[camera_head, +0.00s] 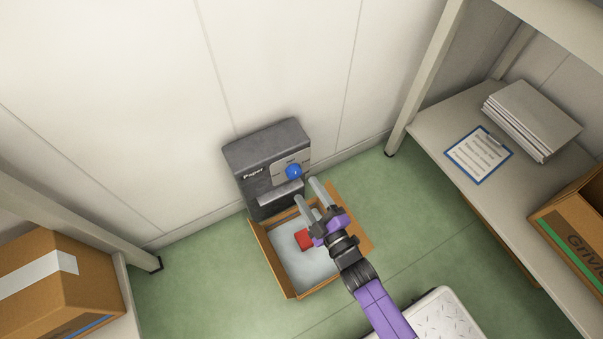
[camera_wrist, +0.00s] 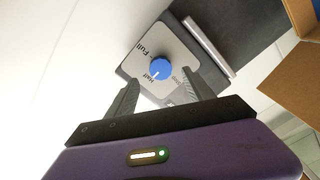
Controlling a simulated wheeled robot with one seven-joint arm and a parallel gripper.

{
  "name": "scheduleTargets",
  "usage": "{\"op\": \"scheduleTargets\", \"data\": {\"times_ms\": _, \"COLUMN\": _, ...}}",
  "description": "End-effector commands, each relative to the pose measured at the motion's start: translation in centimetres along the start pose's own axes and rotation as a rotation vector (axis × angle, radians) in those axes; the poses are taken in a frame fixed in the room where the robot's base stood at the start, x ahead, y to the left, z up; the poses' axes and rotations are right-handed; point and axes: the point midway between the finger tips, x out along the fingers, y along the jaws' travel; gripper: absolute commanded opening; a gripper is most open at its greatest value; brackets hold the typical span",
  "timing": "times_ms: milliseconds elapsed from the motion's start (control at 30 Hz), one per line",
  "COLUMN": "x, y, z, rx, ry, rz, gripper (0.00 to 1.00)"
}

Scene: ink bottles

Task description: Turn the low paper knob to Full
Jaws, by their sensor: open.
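The low paper knob (camera_head: 293,172) is a round blue dial on a light plate on the front of a dark grey box marked Paper (camera_head: 262,152). In the wrist view, the knob (camera_wrist: 160,68) is close, and its small white mark appears to point toward the Half label. The Full label (camera_wrist: 146,48) is at the knob's upper left there, and a third label at its right is hard to read. My gripper (camera_head: 306,191) is open and empty. Its fingers (camera_wrist: 158,85) point at the plate, with the knob ahead of the gap between them, apparently untouched.
An open cardboard box (camera_head: 282,275) with a red item (camera_head: 304,239) inside stands on the floor below my gripper. A grey ledge (camera_wrist: 208,46) sticks out beside the knob plate. Shelves (camera_head: 432,140) stand at both sides.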

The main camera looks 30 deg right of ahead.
Motion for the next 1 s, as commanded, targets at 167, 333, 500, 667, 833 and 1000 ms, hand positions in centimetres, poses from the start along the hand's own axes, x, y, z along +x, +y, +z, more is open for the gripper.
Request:
{"op": "scheduleTargets", "data": {"times_ms": 167, "x": 3.0, "y": -0.1, "z": 0.2, "rx": 0.002, "ry": 0.001, "rz": 0.003, "gripper": 0.61}}
{"op": "scheduleTargets", "data": {"times_ms": 333, "x": 5.1, "y": -0.1, "z": 0.1, "rx": 0.003, "ry": 0.001, "rz": 0.002, "gripper": 0.61}}
{"op": "scheduleTargets", "data": {"times_ms": 500, "x": 6.2, "y": -0.1, "z": 0.1, "rx": 0.005, "ry": 0.000, "rz": 0.000, "gripper": 0.61}}
{"op": "scheduleTargets", "data": {"times_ms": 667, "x": 6.3, "y": 0.0, "z": 0.0, "rx": 0.005, "ry": 0.000, "rz": 0.000, "gripper": 0.61}}
{"op": "scheduleTargets", "data": {"times_ms": 833, "x": 6.3, "y": 0.0, "z": 0.0, "rx": 0.005, "ry": -0.001, "rz": 0.000, "gripper": 0.51}}
{"op": "scheduleTargets", "data": {"times_ms": 1000, "x": 6.3, "y": 0.0, "z": 0.0, "rx": 0.005, "ry": -0.001, "rz": 0.000, "gripper": 0.18}}
